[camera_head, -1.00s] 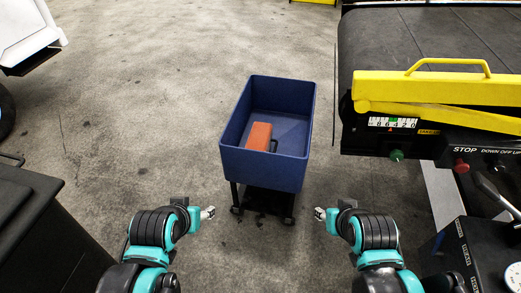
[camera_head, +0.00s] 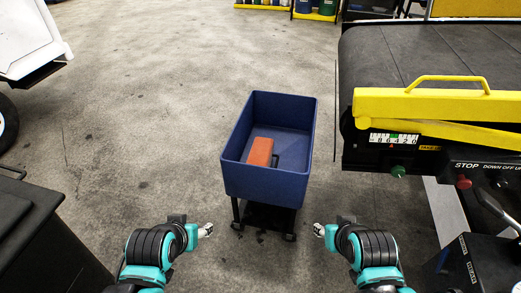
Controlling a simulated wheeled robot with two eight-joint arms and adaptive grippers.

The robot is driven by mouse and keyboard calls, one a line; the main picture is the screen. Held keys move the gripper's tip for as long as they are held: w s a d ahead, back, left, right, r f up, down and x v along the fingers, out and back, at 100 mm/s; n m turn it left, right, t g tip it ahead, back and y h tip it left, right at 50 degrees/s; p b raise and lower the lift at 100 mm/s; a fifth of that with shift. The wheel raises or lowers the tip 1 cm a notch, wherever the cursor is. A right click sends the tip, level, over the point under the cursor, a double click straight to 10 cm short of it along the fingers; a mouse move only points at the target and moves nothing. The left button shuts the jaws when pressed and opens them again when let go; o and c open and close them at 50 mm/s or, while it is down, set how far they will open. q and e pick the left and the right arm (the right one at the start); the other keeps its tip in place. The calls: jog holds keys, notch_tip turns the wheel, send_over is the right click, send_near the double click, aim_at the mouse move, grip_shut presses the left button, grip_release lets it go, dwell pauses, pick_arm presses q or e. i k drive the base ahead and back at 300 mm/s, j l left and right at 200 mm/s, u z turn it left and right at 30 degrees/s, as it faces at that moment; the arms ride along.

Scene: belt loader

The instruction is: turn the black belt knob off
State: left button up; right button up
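The belt loader's control panel (camera_head: 485,168) is at the right edge, labelled STOP and DOWN OFF UP. A dark knob (camera_head: 500,183) sits below the DOWN OFF UP label; it is small and its setting cannot be read. A red knob (camera_head: 463,182) is under STOP, and a green knob (camera_head: 398,171) is further left. My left gripper (camera_head: 206,230) and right gripper (camera_head: 319,230) are low in the middle, either side of the blue bin and well left of the panel. Both look empty; their finger gaps are too small to judge.
A blue bin (camera_head: 265,182) on a wheeled stand holds an orange case (camera_head: 261,152). The dark belt (camera_head: 435,55) with a yellow guard (camera_head: 425,103) fills the right. A black cabinet (camera_head: 30,215) is at lower left. Open floor (camera_head: 180,90) lies behind the bin.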

aim_at(497, 183)
jog(key=z, duration=2.85)
